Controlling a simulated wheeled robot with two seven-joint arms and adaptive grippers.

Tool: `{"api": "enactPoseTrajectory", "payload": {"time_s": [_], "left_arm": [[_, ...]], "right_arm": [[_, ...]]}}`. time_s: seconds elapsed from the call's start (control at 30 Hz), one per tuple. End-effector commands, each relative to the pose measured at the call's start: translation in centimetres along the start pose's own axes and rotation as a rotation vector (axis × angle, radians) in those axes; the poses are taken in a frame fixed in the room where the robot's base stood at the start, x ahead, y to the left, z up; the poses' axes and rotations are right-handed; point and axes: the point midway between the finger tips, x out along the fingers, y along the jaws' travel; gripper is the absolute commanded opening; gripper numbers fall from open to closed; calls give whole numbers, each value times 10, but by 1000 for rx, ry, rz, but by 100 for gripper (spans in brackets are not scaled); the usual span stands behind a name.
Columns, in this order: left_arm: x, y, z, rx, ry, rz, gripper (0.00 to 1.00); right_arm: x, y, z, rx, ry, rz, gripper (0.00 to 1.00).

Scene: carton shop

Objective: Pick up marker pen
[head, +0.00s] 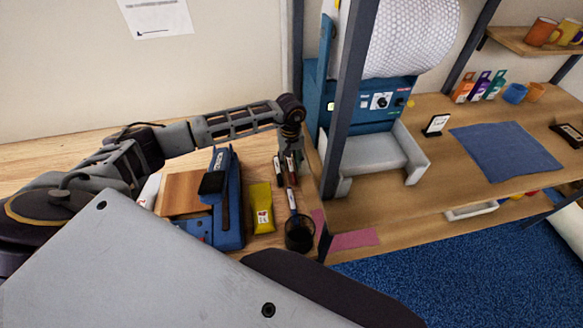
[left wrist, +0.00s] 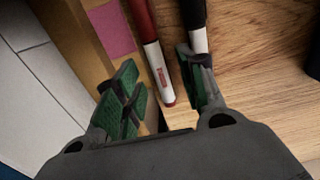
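My left gripper (head: 289,166) reaches down over the wooden worktop, close to several marker pens. In the left wrist view the gripper (left wrist: 163,88) has its green-padded fingers apart. A red and white marker pen (left wrist: 155,58) points down into the gap between the fingers, touching neither as far as I can tell. A black and white marker pen (left wrist: 198,38) lies to its right, partly hidden by the right finger. In the head view a white-bodied marker (head: 292,199) shows just below the gripper; the fingers partly hide the other pens. My right gripper is not in view.
A dark round cup (head: 299,233) stands near the pens. A yellow packet (head: 262,208) and a blue device (head: 230,213) are to the left. A dark upright post (head: 347,100) rises close on the right. Pink paper (head: 354,239) lies near the front edge.

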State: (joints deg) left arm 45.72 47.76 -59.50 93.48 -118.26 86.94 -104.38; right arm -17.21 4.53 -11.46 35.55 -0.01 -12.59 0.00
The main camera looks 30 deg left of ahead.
Motion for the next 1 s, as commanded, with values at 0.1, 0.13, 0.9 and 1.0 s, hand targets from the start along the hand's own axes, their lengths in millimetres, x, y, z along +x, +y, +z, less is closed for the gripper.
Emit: {"api": "enactPoseTrajectory", "payload": {"time_s": [0.1,0.13,0.9,1.0], "left_arm": [[6,0,0,0,1,1,40],[7,0,0,0,1,1,40],[8,0,0,0,1,1,2],[8,0,0,0,1,1,2]], "right_arm": [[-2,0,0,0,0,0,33],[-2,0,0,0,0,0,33],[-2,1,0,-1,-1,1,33],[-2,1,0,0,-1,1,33]]}}
